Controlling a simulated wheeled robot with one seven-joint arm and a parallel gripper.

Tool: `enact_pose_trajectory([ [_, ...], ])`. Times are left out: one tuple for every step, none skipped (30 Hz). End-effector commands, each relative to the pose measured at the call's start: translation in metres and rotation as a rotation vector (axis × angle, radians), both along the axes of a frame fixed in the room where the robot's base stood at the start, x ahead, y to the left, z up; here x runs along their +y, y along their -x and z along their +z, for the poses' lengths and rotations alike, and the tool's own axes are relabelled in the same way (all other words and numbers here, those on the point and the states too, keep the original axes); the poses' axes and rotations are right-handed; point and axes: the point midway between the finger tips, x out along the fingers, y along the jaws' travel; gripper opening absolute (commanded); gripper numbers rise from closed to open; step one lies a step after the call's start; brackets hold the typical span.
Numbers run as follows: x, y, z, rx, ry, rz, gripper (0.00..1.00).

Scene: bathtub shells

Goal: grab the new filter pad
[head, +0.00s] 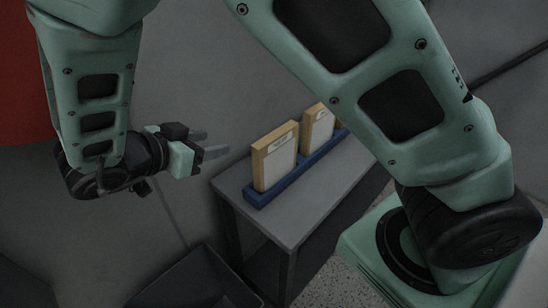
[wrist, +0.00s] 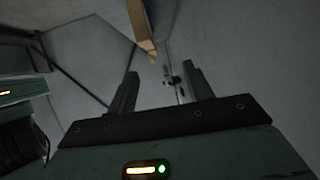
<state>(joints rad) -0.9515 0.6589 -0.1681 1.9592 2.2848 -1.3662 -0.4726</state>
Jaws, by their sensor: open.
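Two filter pads with tan frames, pale faces and small labels stand upright in a blue rack (head: 256,197) on a grey table. The nearer pad (head: 275,160) shows almost whole. The farther pad (head: 318,127) is partly hidden by my arm. The labels are too small to read, so I cannot tell which pad is new. My gripper (head: 212,143) is open and empty, left of the nearer pad and apart from it. In the wrist view, a tan strip (wrist: 141,26), perhaps a pad's edge, shows beyond the open fingers.
The grey table (head: 285,226) carries the rack, with bare top in front of it. A dark open bin (head: 195,282) stands on the floor below left. A grey wall is behind, and a red panel (head: 22,85) is at far left.

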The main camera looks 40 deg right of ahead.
Motion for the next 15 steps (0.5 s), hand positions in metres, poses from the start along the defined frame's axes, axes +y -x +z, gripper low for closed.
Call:
enact_pose_trajectory([
  [0.000, 0.006, 0.001, 0.011, 0.023, -0.034, 0.51],
  [-0.001, 0.009, 0.002, 0.016, 0.032, -0.051, 0.51],
  [-0.003, 0.012, 0.002, 0.022, 0.042, -0.070, 0.51],
  [-0.004, 0.014, 0.002, 0.026, 0.048, -0.079, 0.51],
  [-0.007, 0.014, 0.001, 0.028, 0.051, -0.085, 0.51],
  [-0.011, 0.015, 0.000, 0.030, 0.055, -0.091, 0.51],
  [-0.015, 0.014, -0.001, 0.030, 0.056, -0.093, 0.51],
  [-0.020, 0.014, -0.003, 0.030, 0.056, -0.094, 0.51],
  [-0.027, 0.012, -0.006, 0.030, 0.056, -0.094, 0.51],
  [-0.033, 0.012, -0.008, 0.031, 0.055, -0.094, 0.51],
  [-0.038, 0.010, -0.011, 0.030, 0.056, -0.094, 0.51],
  [-0.046, 0.009, -0.014, 0.030, 0.056, -0.093, 0.51],
  [-0.052, 0.007, -0.016, 0.030, 0.056, -0.093, 0.51],
  [-0.058, 0.007, -0.019, 0.031, 0.055, -0.092, 0.51],
  [-0.065, 0.005, -0.022, 0.030, 0.055, -0.093, 0.51],
])
